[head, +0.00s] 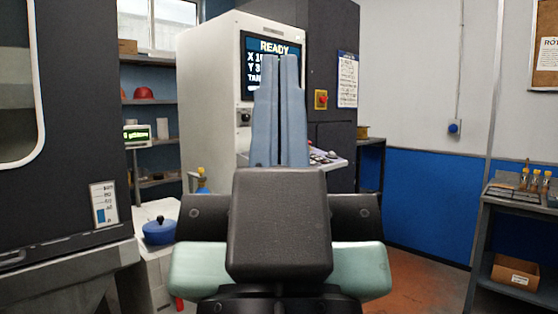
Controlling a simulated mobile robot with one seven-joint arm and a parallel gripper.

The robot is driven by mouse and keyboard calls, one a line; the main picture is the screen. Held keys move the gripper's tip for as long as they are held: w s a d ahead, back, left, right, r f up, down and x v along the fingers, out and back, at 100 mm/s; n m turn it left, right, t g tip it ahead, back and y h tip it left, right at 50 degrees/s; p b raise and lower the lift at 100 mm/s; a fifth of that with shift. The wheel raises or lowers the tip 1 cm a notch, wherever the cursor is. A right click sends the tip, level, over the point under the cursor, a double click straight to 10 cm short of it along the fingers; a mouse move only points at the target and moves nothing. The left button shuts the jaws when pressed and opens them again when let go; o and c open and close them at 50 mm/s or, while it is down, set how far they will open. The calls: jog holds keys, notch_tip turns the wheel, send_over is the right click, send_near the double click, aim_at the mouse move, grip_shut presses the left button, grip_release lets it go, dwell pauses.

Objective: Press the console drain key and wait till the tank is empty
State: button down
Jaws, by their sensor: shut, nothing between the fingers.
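The console is a tall white machine cabinet (208,95) in the middle of the head view. Its dark screen (252,82) reads "READY" with X and Y lines and a line starting "TAN", partly hidden by my gripper. A sloped key panel (326,158) with several small buttons shows just right of my fingers; I cannot tell which is the drain key. My gripper (278,62) is shut and empty, its blue-grey fingers pointing up in the picture, in front of the screen and panel. I cannot tell whether it touches anything. The tank's inside is not visible.
A red stop button (321,98) on a yellow plate is right of the screen. A bench (510,205) with a cardboard box (515,271) is at right. Floor shows between.

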notch_tip(320, 180, up, 25)
jog(key=p, duration=2.4)
jog(key=shift+p, duration=0.4)
jog(key=shift+f, duration=0.1)
jog(key=shift+w, duration=0.1)
